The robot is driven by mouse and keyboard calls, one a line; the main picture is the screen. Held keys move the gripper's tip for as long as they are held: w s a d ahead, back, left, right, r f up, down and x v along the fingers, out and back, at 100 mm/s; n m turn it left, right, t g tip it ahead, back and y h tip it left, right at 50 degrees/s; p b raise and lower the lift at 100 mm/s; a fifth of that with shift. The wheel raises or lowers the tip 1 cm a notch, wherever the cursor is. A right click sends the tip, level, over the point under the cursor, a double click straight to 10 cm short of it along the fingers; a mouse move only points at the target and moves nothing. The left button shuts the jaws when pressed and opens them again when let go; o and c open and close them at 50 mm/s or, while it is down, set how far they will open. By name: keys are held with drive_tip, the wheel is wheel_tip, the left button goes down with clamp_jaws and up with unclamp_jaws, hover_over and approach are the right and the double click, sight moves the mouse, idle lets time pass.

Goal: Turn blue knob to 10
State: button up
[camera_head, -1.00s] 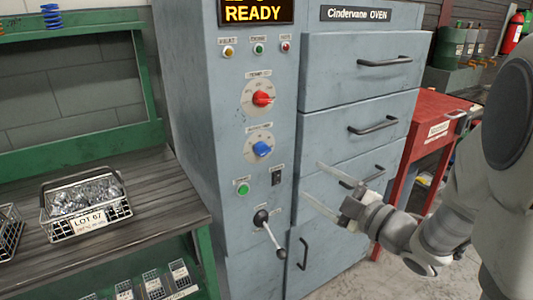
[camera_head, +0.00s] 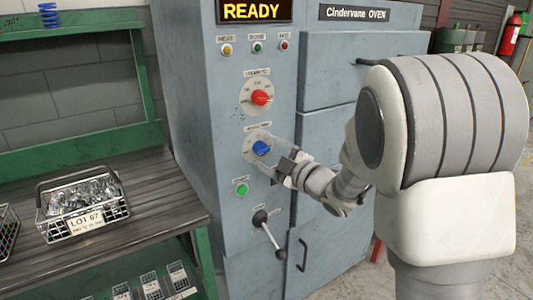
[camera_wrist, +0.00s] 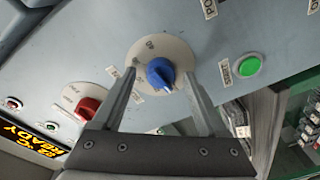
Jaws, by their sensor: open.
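The blue knob (camera_head: 261,148) sits on a pale round dial on the oven's front panel, below the red knob (camera_head: 261,97). My gripper (camera_head: 264,152) is at the blue knob, coming from the right. In the wrist view, the blue knob (camera_wrist: 160,74) shows between the two open fingers (camera_wrist: 159,78), one on each side, with a gap to each. Whether the fingers reach as deep as the knob is hard to tell.
A green button (camera_head: 241,188) and a black-knobbed lever (camera_head: 262,218) are below the dial. The display (camera_head: 256,11) reads READY. Oven drawers (camera_head: 330,130) are to the right. A wire basket of metal parts (camera_head: 85,210) stands on the left bench.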

drive_tip(key=shift+w+a, duration=0.1)
clamp_jaws()
idle(0.4)
drive_tip(key=shift+m, duration=0.3)
drive_tip(key=m+b, duration=0.1)
drive_tip(key=m, duration=0.2)
drive_tip(key=shift+f+b, duration=0.15)
drive_tip(key=shift+b, duration=0.2)
drive_tip(key=m+t, duration=0.1)
drive_tip(key=m, duration=0.5)
drive_tip(key=shift+b, duration=0.3)
drive_tip(key=shift+m, duration=0.4)
unclamp_jaws()
